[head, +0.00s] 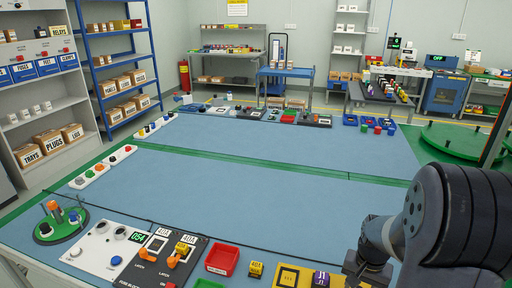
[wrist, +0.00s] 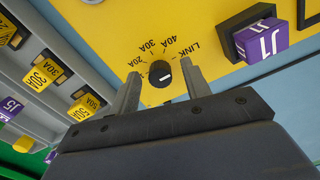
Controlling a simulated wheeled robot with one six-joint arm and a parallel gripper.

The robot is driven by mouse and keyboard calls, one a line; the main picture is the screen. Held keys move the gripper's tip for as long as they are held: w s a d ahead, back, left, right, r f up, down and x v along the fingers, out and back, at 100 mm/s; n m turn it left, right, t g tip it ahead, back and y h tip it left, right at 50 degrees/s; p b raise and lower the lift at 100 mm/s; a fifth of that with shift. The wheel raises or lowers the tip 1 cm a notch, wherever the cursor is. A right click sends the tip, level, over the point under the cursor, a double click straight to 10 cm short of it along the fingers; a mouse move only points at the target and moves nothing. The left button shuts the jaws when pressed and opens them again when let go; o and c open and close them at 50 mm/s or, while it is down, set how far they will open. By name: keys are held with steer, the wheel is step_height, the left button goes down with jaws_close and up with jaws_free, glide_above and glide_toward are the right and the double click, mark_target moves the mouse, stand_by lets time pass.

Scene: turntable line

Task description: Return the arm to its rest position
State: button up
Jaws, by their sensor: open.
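My gripper (head: 368,268) is at the lower right of the head view, low over the near edge of the blue table, with my arm bent down to it. In the wrist view my gripper (wrist: 160,72) is open, its two fingers apart on either side of a black dial (wrist: 160,75). The dial sits on a yellow panel (wrist: 205,20) marked 20A, 30A, 40A and LINK. I cannot tell whether the fingers touch the dial. Nothing is held.
A purple J1 block (wrist: 262,40) stands in a black socket close on the right. Yellow fuses (wrist: 43,74) sit in a grey rack on the left. A red tray (head: 222,260) and a fuse block panel (head: 150,262) lie on the near edge. The blue table's middle (head: 250,165) is clear.

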steer(key=n, duration=0.6)
steer(key=shift+n, duration=0.3)
steer(key=shift+r, duration=0.15)
